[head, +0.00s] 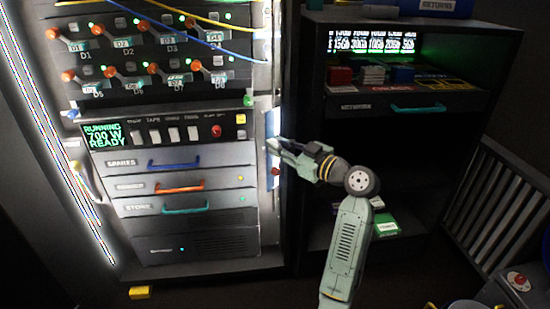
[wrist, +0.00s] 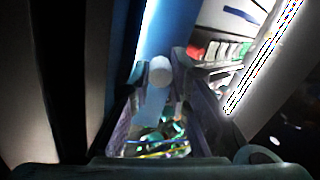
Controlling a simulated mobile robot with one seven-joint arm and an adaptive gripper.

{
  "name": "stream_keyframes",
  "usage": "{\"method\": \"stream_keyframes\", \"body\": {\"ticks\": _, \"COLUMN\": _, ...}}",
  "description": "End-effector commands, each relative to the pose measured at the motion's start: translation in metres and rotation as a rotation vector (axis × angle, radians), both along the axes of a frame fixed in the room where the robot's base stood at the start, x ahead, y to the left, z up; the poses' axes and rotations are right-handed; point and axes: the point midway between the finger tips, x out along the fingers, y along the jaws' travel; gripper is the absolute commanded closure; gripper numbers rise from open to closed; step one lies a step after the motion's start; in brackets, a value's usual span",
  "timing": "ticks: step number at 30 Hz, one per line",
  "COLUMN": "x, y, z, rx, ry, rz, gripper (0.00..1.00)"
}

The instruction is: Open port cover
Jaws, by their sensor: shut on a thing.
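A tall blue panel, which looks like the port cover, stands at the right side of the rack in the head view (head: 270,124). In the wrist view the blue panel (wrist: 185,30) runs upward from between my fingers. A pale round knob (wrist: 160,70) shows against it. My gripper (head: 277,148) reaches left to the panel from the right in the head view. In the wrist view my gripper (wrist: 161,82) has one finger on each side of the knob and is shut on it. The exact contact is dark and partly hidden by the fingers.
The rack has several levers above and drawers with a blue handle (head: 174,164) and an orange handle (head: 180,187). A dark shelf unit (head: 400,150) stands right of the rack, behind my arm. A yellow block (head: 139,293) lies at the rack's foot. A slatted rail (head: 495,200) stands at far right.

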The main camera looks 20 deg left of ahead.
Motion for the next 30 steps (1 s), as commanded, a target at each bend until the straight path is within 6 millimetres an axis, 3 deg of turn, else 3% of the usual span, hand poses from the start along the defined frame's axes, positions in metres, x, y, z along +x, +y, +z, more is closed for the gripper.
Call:
{"method": "stream_keyframes", "body": {"ticks": 15, "x": 0.002, "y": -0.013, "z": 0.000, "rx": 0.000, "ry": 0.001, "rz": 0.315, "gripper": 1.00}}
{"method": "stream_keyframes", "body": {"ticks": 30, "x": 0.003, "y": -0.013, "z": 0.000, "rx": 0.000, "ry": 0.001, "rz": 0.361, "gripper": 1.00}}
